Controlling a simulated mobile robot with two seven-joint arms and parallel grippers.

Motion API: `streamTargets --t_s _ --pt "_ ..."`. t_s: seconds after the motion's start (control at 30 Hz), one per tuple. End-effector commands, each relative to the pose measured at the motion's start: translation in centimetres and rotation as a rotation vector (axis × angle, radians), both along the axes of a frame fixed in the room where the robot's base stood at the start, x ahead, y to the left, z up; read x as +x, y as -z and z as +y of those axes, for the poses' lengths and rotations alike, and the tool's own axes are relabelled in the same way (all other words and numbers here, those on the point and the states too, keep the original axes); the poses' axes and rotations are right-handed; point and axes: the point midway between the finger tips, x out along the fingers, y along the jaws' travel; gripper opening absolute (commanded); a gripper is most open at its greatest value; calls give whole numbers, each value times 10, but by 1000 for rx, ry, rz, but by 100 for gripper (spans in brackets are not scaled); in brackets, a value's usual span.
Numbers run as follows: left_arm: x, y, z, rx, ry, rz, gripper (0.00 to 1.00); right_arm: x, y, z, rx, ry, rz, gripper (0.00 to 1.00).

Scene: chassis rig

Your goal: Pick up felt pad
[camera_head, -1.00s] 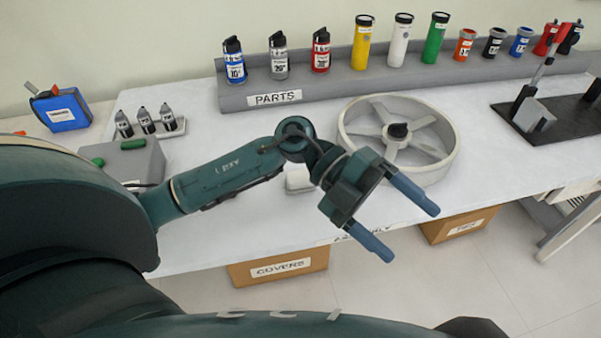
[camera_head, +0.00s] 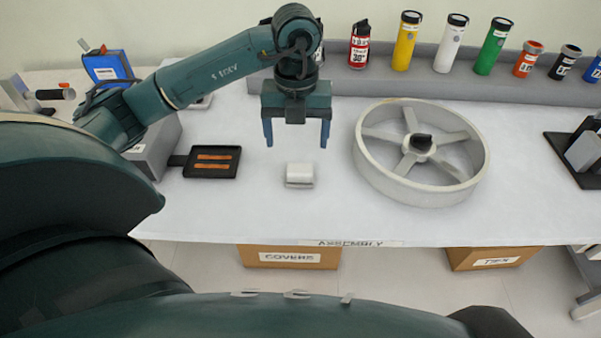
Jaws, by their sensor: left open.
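My right gripper is not in view.
A large grey spoked wheel (camera_head: 365,160) stands to the right of the block. A black tray (camera_head: 191,172) with orange strips lies to its left. A grey parts rack (camera_head: 420,90) with several bottles runs along the back. The table front is clear.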

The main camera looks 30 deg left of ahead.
Motion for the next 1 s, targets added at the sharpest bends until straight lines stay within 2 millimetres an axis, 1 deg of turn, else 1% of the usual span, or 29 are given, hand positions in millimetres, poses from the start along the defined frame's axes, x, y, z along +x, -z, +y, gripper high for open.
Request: streamTargets --t_s 0.03,0.2,0.33,0.47,0.6,0.7,0.8,1.0 --pt "-1 12 0 -1 0 5 80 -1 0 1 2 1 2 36" --pt "0 38 -1 -2 1 3 80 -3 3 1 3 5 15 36" --pt "0 48 -1 -3 2 1 80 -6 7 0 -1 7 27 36" --pt "1 58 -2 -4 3 3 80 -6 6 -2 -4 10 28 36" --pt "4 80 -4 -4 3 5 80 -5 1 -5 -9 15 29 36" --pt "4 93 -3 -4 3 2 80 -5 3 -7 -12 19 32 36" --pt "5 99 -4 -4 4 1 80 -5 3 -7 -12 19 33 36" --pt "5 101 -4 -4 4 0 80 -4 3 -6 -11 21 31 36"
